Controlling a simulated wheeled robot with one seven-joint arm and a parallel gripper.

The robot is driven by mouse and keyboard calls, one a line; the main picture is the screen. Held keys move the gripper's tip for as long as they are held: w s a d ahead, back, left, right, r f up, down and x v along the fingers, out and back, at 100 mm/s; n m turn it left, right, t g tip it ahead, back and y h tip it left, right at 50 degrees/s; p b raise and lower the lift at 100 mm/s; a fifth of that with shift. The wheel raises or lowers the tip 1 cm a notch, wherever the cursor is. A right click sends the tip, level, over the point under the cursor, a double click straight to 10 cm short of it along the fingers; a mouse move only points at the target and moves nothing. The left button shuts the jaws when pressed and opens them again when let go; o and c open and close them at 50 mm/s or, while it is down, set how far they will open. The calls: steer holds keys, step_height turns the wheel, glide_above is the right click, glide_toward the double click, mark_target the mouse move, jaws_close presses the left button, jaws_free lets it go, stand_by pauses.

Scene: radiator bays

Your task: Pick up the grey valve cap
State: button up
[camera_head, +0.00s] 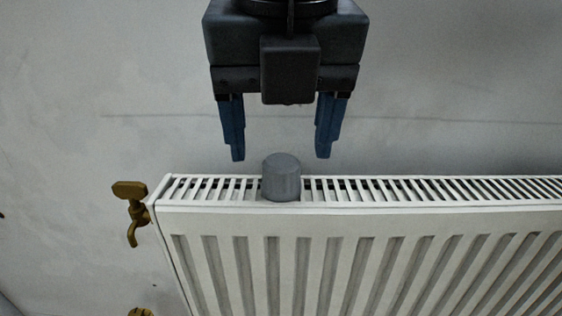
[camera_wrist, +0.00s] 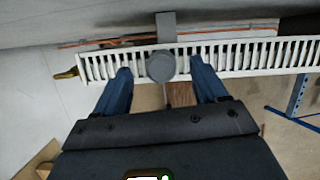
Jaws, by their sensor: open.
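The grey valve cap (camera_head: 282,178) is a short cylinder. It stands upright on the top grille of the white radiator (camera_head: 400,200), towards its left end in the head view. My gripper (camera_head: 281,156) is open and empty above the cap, with its blue fingers apart and pointing down. In the head view the cap lies between and just below the fingertips. The wrist view shows the cap (camera_wrist: 160,67) between the two blue fingers of my gripper (camera_wrist: 160,75), slightly beyond their tips.
A brass tap (camera_head: 131,210) sticks out at the radiator's left end. A wall (camera_head: 80,80) stands behind the radiator. The wrist view shows a copper-coloured pipe (camera_wrist: 110,41) along the wall and a blue-legged stand (camera_wrist: 297,95) at the right. The grille beside the cap is clear.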

mark_target(281, 160)
steer(key=shift+s+p+x, duration=0.2)
steer(key=shift+p+x, duration=0.1)
steer(key=shift+x, duration=1.45)
steer(key=shift+f, duration=0.1)
steer(key=c, duration=1.1)
